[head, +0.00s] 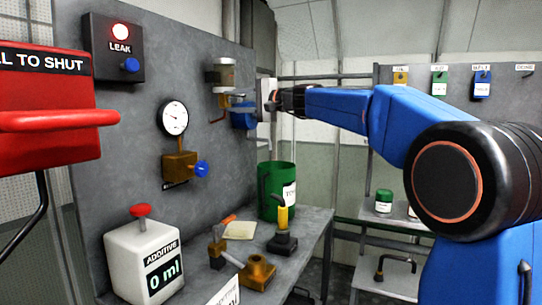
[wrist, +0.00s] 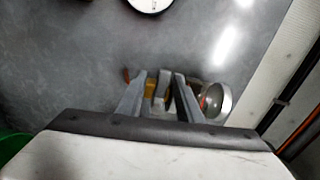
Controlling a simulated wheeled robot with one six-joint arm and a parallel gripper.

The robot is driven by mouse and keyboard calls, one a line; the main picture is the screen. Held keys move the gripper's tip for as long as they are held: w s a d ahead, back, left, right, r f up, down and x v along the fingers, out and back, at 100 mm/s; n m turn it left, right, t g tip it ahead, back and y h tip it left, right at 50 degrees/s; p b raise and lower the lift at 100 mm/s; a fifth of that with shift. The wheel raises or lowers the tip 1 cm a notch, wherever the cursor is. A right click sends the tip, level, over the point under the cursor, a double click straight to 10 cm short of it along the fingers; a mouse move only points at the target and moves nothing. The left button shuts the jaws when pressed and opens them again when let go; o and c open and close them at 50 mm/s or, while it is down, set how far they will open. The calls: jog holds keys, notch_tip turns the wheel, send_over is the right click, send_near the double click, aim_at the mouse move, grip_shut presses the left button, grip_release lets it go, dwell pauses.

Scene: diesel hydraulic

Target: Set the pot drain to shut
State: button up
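A blue part (head: 243,115) shows beneath the pot. The drain's handle position is not clear.
A gauge (head: 173,118) and a brass valve with a blue knob (head: 200,169) are left of the pot. A green bin (head: 268,190) stands below my gripper on the bench (head: 312,225).

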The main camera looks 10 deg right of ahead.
jog(key=n, duration=0.2)
jog(key=f+n, duration=0.1)
jog(key=shift+w+d+f+n, duration=0.1)
jog(key=shift+w+f+n, duration=0.1)
jog(key=shift+n, duration=0.2)
jog(key=s+d+f+n, duration=0.1)
jog(key=s+d+n, duration=0.4)
jog(key=d, duration=0.3)
jog(key=s+d+f+n, duration=0.1)
jog(key=s+d+n, duration=0.35)
jog(key=d, duration=0.25)
jog(key=s+a+f+g+h, duration=0.1)
jog(key=s+f+h, duration=0.1)
jog(key=s+f, duration=0.4)
jog(key=s+a+f+m+g+h, duration=0.1)
jog(key=s+a+f+g+h, duration=0.1)
jog(key=s+f, duration=0.5)
jog(key=shift+s+a+f+h, duration=0.15)
jog(key=shift+a+f+h, duration=0.2)
jog(key=shift+f, duration=1.35)
jog(key=shift+m, duration=0.25)
